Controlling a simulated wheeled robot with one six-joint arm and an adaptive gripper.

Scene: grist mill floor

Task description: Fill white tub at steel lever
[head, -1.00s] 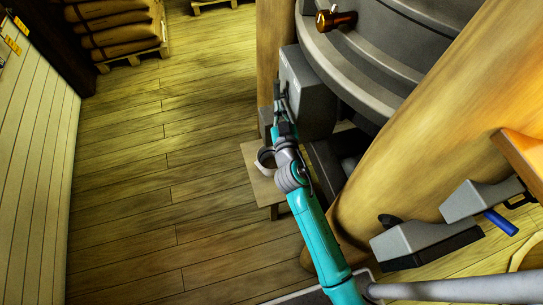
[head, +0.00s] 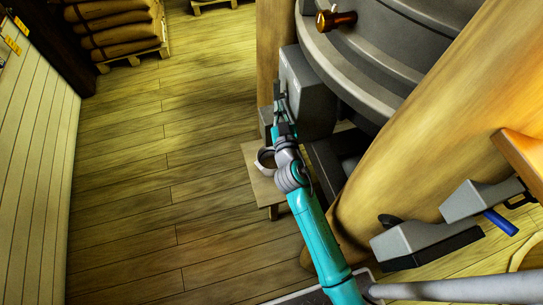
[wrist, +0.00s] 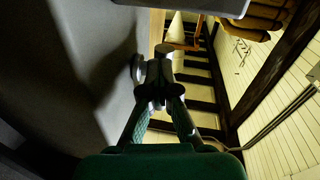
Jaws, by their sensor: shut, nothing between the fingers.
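My gripper (head: 281,97) is shut and empty at the left side of a grey box (head: 312,93) on the mill housing. In the wrist view its closed fingers (wrist: 160,52) reach along the grey face. A small rounded metal piece (wrist: 137,67), perhaps the steel lever's end, shows just left of the fingertips. I cannot tell whether they touch. The white tub (head: 262,166) stands on a low wooden stand (head: 253,157) below, partly hidden by my arm. Its inside looks dark, and I cannot tell what it holds.
A thick wooden post (head: 430,130) stands right of my arm. A second grey box with a blue handle (head: 500,222) is on the right. Brown sacks (head: 115,28) lie on a pallet at the back left. The plank floor (head: 150,190) to the left is clear.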

